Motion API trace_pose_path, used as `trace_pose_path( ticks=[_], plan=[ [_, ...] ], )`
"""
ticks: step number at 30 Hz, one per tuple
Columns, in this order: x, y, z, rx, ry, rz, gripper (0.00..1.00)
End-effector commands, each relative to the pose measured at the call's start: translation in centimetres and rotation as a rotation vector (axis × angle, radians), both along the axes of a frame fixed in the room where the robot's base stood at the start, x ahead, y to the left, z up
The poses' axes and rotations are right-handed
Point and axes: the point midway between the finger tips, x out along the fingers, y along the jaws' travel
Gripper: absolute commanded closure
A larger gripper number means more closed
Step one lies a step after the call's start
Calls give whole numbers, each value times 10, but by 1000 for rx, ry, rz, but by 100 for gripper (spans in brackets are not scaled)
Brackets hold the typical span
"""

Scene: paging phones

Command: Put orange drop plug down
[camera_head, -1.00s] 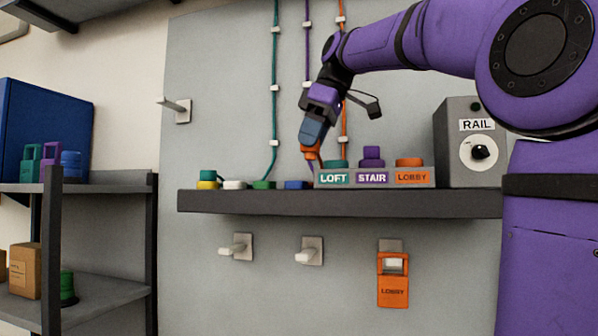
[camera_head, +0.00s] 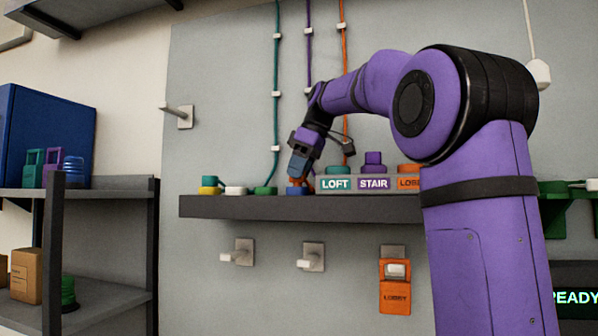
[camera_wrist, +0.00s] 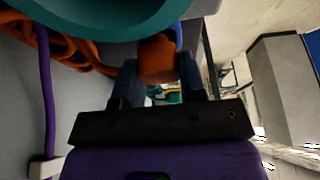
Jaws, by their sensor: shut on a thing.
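The orange drop plug (camera_wrist: 157,58) is between the two fingers of my gripper (camera_wrist: 160,85) in the wrist view. In the head view my gripper (camera_head: 298,178) points down at the shelf, left of the LOFT block, and only a little orange shows at its tips. A blue piece (camera_head: 294,191) sits on the shelf right under the tips. I cannot tell whether the plug touches it or the shelf. Orange cord (camera_wrist: 75,50) lies coiled at the left of the wrist view.
The dark shelf (camera_head: 250,207) also bears green (camera_head: 264,190), white (camera_head: 235,190) and yellow pieces left of my gripper. The teal LOFT (camera_head: 335,184) and purple STAIR (camera_head: 373,184) labels are close on the right. Wall pegs (camera_head: 313,257) and an orange LOBBY tag (camera_head: 395,295) are below.

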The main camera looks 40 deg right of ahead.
Motion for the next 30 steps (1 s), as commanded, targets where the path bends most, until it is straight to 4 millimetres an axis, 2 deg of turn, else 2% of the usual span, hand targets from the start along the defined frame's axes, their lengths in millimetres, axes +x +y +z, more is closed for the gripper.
trace_pose_path(
  ticks=[16, 17, 18, 20, 30],
  plan=[
    [0, 0, -8, 0, -1, 0, 86],
    [0, 0, -8, 0, -1, 0, 58],
    [0, 0, -8, 0, -1, 0, 49],
    [0, 0, -8, 0, -1, 0, 37],
    [0, 0, -5, -1, -2, -1, 37]
  ],
)
